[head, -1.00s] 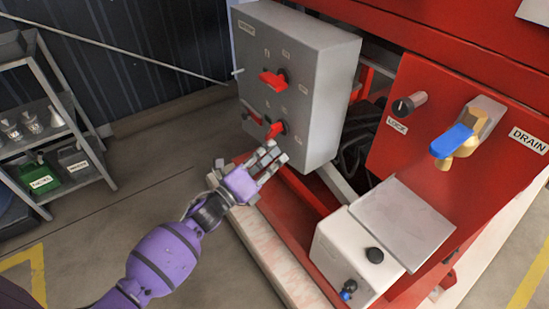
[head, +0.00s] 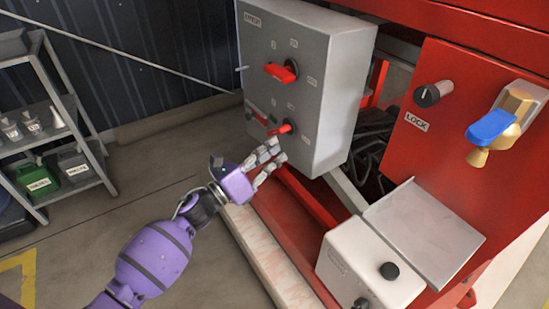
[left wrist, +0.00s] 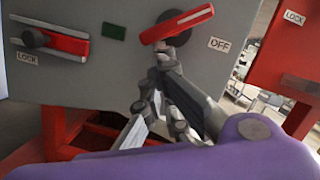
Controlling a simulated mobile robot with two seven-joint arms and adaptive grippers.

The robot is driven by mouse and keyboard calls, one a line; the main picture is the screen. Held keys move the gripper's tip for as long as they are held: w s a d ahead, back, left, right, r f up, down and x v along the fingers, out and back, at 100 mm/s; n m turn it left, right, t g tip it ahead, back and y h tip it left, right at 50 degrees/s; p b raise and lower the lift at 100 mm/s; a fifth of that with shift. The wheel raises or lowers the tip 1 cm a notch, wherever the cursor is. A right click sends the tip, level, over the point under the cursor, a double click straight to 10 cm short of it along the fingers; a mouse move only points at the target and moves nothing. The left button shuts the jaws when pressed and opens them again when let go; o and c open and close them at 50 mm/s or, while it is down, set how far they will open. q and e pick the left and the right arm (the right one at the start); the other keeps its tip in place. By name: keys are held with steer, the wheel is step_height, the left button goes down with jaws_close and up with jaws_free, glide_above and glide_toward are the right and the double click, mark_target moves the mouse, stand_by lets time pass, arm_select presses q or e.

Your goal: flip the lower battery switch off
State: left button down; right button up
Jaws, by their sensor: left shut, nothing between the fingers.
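The grey switch box (head: 305,45) carries an upper switch with a red handle (head: 281,71) and a lower battery switch with a red handle (head: 281,129). In the left wrist view the lower switch's red handle (left wrist: 178,24) slants up to the right, with an OFF label (left wrist: 219,44) to its right. My left gripper (head: 271,157) is shut and empty, just below the lower handle. In the left wrist view its fingertips (left wrist: 160,75) lie just under that handle and cover part of the switch's base. I cannot tell whether they touch. My right gripper is not in view.
Left of the lower switch is another red handle (left wrist: 55,42) above a LOCK label. A red panel (head: 440,140) with a black knob (head: 432,93) and a blue-handled valve (head: 492,128) stands right. A shelf (head: 60,140) is far left.

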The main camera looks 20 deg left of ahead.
arm_select(q)
steer(key=shift+w+a+f+m+h+b, duration=0.1)
steer(key=shift+w+a+m+h+b, duration=0.15)
steer(key=shift+m+b, duration=0.55)
steer(key=shift+w+a+m+h+b, duration=0.1)
steer(key=shift+a+m+h+b, duration=0.15)
steer(key=shift+m+b, duration=0.5)
steer(key=shift+w+a+m+b, duration=0.1)
steer(key=shift+m+b, duration=0.25)
steer(key=shift+b, duration=0.15)
steer(key=shift+w+a+m+g+h+b, duration=0.2)
steer(key=shift+m+g+h+b, duration=0.1)
steer(key=shift+m+b, duration=0.25)
steer(key=shift+a+r+m+b, duration=0.15)
steer(key=shift+r+m+b, duration=0.15)
steer(key=shift+m+b, duration=0.25)
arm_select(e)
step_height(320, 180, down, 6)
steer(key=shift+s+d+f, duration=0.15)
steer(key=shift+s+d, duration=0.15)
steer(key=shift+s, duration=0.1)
arm_select(q)
steer(key=shift+f, duration=0.1)
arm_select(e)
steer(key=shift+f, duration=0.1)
